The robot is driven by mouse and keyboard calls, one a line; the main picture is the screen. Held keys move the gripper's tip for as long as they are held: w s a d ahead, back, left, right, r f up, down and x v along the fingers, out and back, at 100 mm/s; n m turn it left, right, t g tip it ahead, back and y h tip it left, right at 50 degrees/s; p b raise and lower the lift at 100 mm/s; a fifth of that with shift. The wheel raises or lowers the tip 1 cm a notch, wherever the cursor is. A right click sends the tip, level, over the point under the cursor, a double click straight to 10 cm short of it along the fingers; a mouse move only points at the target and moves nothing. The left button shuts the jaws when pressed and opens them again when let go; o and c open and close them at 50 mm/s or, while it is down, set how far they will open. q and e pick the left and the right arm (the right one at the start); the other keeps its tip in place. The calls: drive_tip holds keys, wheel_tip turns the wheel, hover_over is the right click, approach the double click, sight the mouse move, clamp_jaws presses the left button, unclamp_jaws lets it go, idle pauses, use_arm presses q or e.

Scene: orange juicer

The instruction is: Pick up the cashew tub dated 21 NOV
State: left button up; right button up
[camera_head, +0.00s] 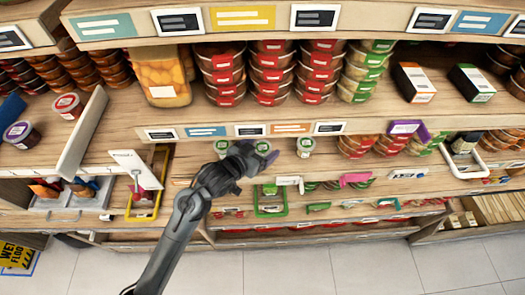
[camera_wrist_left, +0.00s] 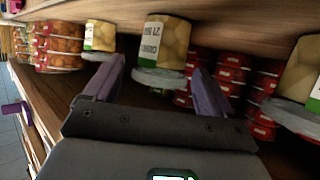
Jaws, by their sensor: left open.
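In the left wrist view, a cashew tub (camera_wrist_left: 166,42) with a pale lid and a white label that seems to read 21 NOV stands straight ahead. My left gripper (camera_wrist_left: 158,82) is open and empty. Its two purple-grey fingers point at the tub, one toward each side, and the tub's near end appears between the fingertips. I cannot tell whether they touch it. In the head view, my left gripper (camera_head: 264,154) reaches the middle shelf and mostly hides this tub. My right gripper is not in view.
Similar tubs stand on both sides, at left (camera_head: 222,146) and right (camera_head: 305,146). They also show in the wrist view, at left (camera_wrist_left: 101,37) and right (camera_wrist_left: 303,72). Red-labelled stacks (camera_wrist_left: 232,72) stand behind. The shelf above (camera_head: 240,116) hangs close over the gripper.

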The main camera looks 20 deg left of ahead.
use_arm(q)
drive_tip(key=shift+x, duration=1.4)
drive_tip(key=c, duration=1)
